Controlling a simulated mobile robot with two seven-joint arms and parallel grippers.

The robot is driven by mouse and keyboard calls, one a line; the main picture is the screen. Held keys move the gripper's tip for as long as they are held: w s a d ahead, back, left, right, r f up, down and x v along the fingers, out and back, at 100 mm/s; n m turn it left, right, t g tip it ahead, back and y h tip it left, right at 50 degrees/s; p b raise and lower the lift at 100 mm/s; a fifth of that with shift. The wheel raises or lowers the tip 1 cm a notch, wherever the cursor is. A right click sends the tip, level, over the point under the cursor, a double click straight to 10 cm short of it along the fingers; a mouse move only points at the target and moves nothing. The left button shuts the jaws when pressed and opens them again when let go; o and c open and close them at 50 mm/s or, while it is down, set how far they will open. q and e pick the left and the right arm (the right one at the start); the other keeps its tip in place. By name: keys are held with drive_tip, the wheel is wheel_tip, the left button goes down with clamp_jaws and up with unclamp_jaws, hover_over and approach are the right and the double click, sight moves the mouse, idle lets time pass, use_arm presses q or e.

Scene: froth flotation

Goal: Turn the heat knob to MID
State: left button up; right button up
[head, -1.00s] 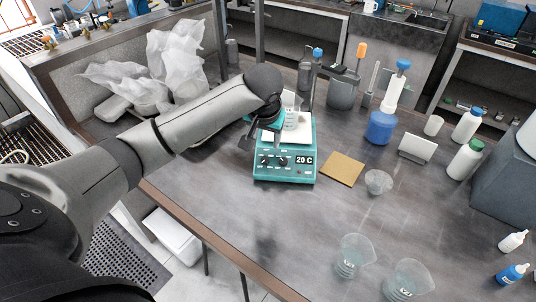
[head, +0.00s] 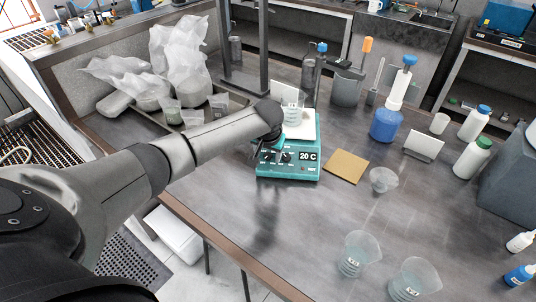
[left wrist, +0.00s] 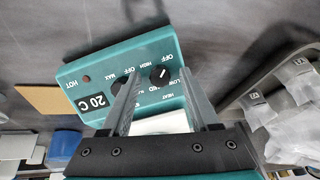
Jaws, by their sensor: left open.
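The teal hot plate (head: 290,172) stands on the bench with its display reading 20 C. A clear beaker (head: 292,113) is on its white top. In the left wrist view its front panel shows upside down, with the black heat knob (left wrist: 160,76) bearing a white pointer line. I cannot tell surely which label the pointer marks. A second dark knob (left wrist: 119,88) is partly hidden by a finger. My left gripper (left wrist: 162,78) is open, its fingers seen on either side of the heat knob; contact cannot be told. In the head view my left gripper (head: 273,140) is at the panel's left part.
A tan square pad (head: 346,166) and a small clear cup (head: 383,180) lie right of the hot plate. Two beakers (head: 358,252) (head: 414,280) stand near the front. A tray with plastic bags (head: 182,62) is behind my arm. A metal stand (head: 264,50) rises behind the plate.

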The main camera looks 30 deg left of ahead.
use_arm(q)
clamp_jaws()
idle(0.6)
